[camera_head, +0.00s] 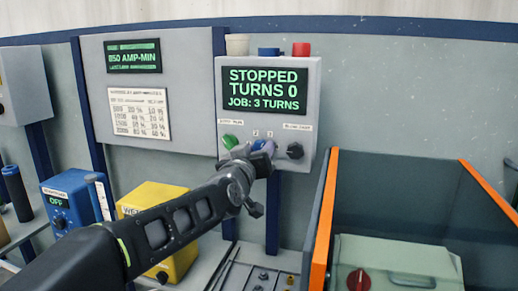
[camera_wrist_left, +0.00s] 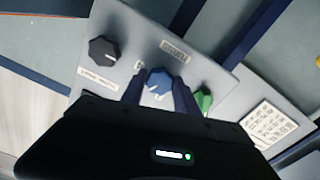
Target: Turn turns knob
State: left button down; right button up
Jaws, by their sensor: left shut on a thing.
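The control box (camera_head: 231,107) on the wall has a screen (camera_head: 265,90) reading "STOPPED, TURNS 0, JOB: 3 TURNS". Below it are a green knob (camera_head: 230,141), a blue knob (camera_head: 269,147) and a black knob (camera_head: 295,151). My left gripper (camera_head: 259,153) reaches up to the blue knob and partly hides it. In the left wrist view the blue knob (camera_wrist_left: 159,82) sits between the fingers of my left gripper (camera_wrist_left: 160,88), which is shut on it. The black knob (camera_wrist_left: 103,51) and green knob (camera_wrist_left: 204,101) are to either side. My right gripper is not in view.
An orange-edged dark tank (camera_head: 400,200) at right holds a pale green lidded unit (camera_head: 395,262).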

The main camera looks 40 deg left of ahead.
pick_arm(q)
jog(key=shift+m, duration=0.3)
jog(key=c, duration=0.9)
grip_release()
jog(key=shift+s, duration=0.1)
jog(key=b+v, duration=0.1)
jog(key=v, duration=0.6)
jog(key=shift+s+d+b, duration=0.15)
jog(key=shift+s+b, duration=0.15)
jog(key=shift+b, duration=0.05)
